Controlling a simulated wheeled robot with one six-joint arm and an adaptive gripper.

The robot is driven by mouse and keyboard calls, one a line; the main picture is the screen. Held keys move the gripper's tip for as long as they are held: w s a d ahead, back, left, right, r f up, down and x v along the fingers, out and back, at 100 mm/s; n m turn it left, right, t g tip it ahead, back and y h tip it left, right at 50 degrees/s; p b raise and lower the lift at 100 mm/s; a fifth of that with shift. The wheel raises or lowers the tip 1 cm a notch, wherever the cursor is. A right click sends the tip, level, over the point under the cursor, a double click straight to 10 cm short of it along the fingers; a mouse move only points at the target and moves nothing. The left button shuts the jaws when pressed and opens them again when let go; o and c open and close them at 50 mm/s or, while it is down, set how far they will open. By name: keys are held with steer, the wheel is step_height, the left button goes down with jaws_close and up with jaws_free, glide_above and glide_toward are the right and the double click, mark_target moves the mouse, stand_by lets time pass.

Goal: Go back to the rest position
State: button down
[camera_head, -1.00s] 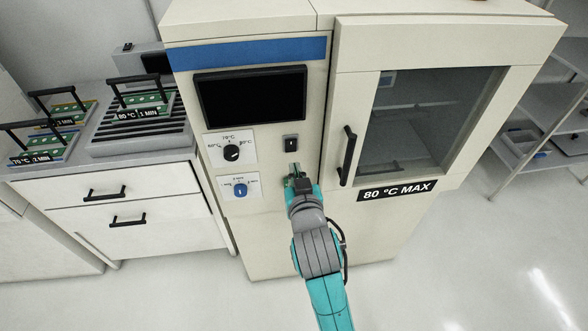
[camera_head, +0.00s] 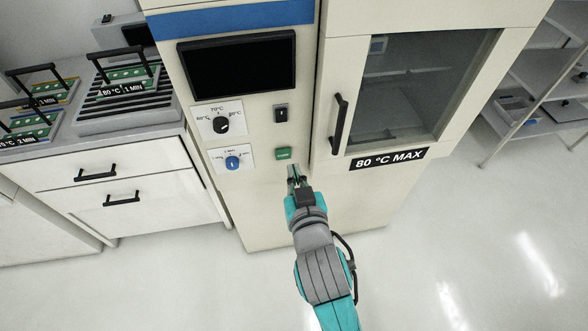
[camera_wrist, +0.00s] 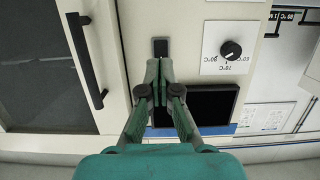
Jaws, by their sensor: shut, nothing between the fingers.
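My gripper (camera_head: 293,172) is shut and empty, in front of the cream oven cabinet (camera_head: 265,215). In the head view its tips are just below a small green button (camera_head: 283,154). In the wrist view my gripper (camera_wrist: 159,64) points at the panel, its tips near the black rocker switch (camera_wrist: 160,48). I cannot tell the exact gap to the panel. The green button is hidden in the wrist view.
The oven door with its black handle (camera_head: 339,124) is closed. A black temperature knob (camera_head: 221,125) and a blue knob (camera_head: 232,163) are on the panel. Racked green boards (camera_head: 126,76) stand on the left counter. A shelf (camera_head: 530,100) stands right. The floor in front is clear.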

steer(key=shift+f, duration=0.1)
stand_by(0.3)
steer(key=s+d+f+h, duration=0.1)
steer(key=s+d+f, duration=1)
steer(key=s+d, duration=0.25)
steer(key=s+d+m+h, duration=0.1)
steer(key=s+d, duration=0.3)
steer(key=s, duration=0.6)
steer(key=s+d+r+m+h, duration=0.1)
steer(key=s+d, duration=0.3)
steer(key=s, duration=0.7)
steer(key=shift+s+m+h, duration=0.3)
steer(key=shift+m+h, duration=0.3)
